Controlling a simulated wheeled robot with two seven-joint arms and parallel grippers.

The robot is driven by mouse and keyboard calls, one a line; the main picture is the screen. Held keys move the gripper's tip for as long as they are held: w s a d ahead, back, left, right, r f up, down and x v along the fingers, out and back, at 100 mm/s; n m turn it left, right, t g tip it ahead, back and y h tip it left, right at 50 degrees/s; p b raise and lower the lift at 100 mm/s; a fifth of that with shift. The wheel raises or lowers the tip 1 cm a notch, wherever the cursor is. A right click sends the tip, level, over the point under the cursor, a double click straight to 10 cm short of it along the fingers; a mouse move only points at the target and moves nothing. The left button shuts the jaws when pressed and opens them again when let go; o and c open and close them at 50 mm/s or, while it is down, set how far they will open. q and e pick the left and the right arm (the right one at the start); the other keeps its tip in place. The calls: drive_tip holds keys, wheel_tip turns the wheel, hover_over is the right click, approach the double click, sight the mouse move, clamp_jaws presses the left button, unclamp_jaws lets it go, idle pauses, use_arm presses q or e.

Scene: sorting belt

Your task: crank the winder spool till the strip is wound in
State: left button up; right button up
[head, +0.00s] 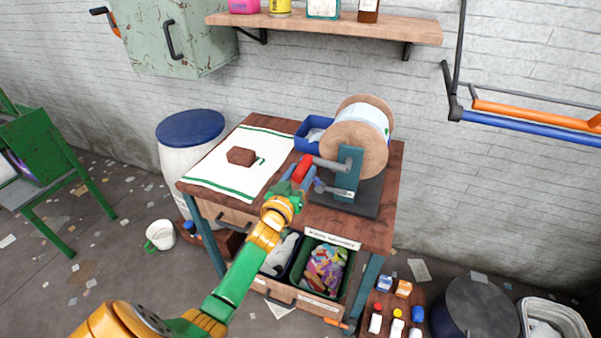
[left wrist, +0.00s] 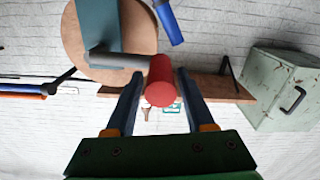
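The winder (head: 349,168) stands at the right of the wooden bench, with a wooden-flanged spool (head: 358,142) and a teal upright. A white band (head: 373,115) shows around the spool's drum; I cannot tell how much strip is loose. The crank's red grip (head: 302,168) points left, on a grey shaft; it also shows in the left wrist view (left wrist: 161,80). My left gripper (head: 296,178) is at the red grip. In the left wrist view its two blue fingers (left wrist: 160,85) stand either side of the grip, with a narrow gap at the left. My right gripper is not in view.
A brown block (head: 241,156) lies on a green-striped white cloth (head: 215,175), left of the winder. A blue bin (head: 309,134) stands behind the crank. An open drawer with bins (head: 324,264) juts from the bench front. A shelf (head: 330,25) hangs above.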

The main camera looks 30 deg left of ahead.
use_arm(q)
clamp_jaws()
idle(1.2)
